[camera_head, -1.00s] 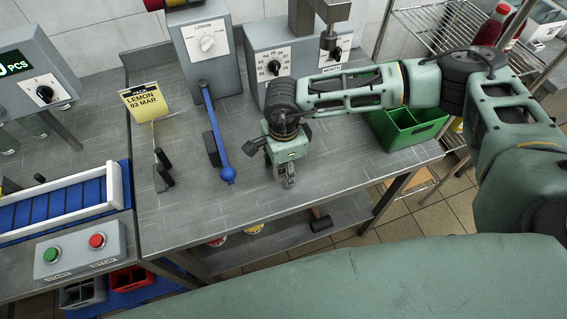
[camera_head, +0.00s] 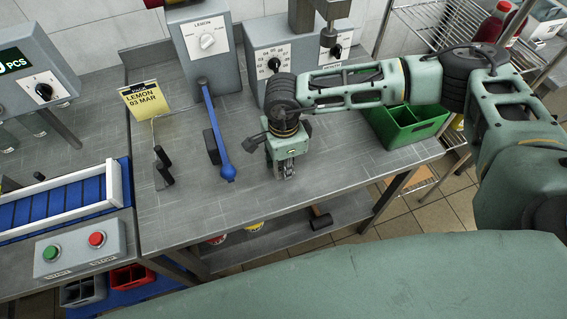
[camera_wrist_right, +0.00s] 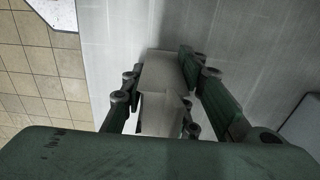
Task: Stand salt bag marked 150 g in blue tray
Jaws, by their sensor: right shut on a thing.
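My right gripper (camera_head: 285,170) points down over the front part of the steel table. In the right wrist view the fingers of this gripper (camera_wrist_right: 161,72) are shut on a pale grey-white block-shaped thing (camera_wrist_right: 160,112). It may be the salt bag, but no 150 g mark shows on it. In the head view this thing is mostly hidden by the gripper. A blue surface (camera_head: 142,292) shows low at the left, beside a red bin; I cannot tell whether it is the blue tray. My left gripper is out of view.
A green divided crate (camera_head: 408,128) stands at the table's right end. A blue lever (camera_head: 217,135) and a yellow LEMON sign (camera_head: 146,100) are left of the gripper. Dial boxes stand behind. A blue conveyor (camera_head: 60,205) and button box (camera_head: 80,250) are at left.

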